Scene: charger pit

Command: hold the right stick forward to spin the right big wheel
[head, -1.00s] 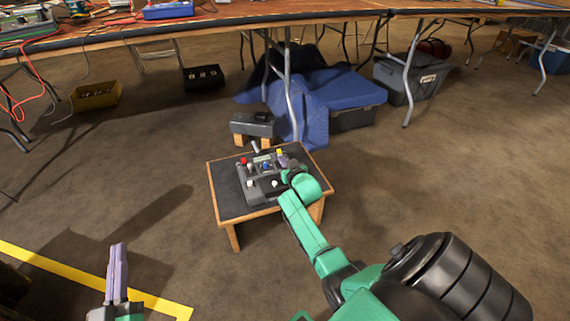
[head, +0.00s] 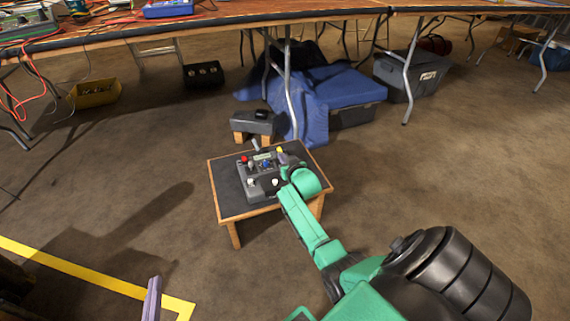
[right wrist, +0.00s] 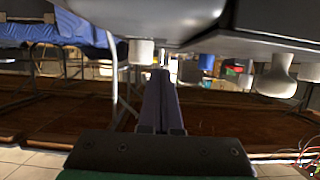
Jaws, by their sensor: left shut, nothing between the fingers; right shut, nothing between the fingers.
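The grey control box (head: 244,173) sits on a small black-topped wooden table (head: 229,202) in the head view. A left white stick knob (head: 250,182) and a right white stick knob (head: 275,182) show near its front edge. My right arm reaches over the box's right side, and its green wrist hides part of it. In the right wrist view, my right gripper (right wrist: 160,78) is shut and empty, its purple fingertips close beside a pale knob (right wrist: 141,52); I cannot tell if they touch. My left gripper (head: 152,292) is shut and empty at the bottom of the head view. I cannot make out a big wheel.
A small dark bench (head: 254,124) stands just behind the table. Behind it are a blue cloth (head: 308,120), a grey bin (head: 408,78) and the legs of a long workbench (head: 345,22). Carpet either side of the small table is clear.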

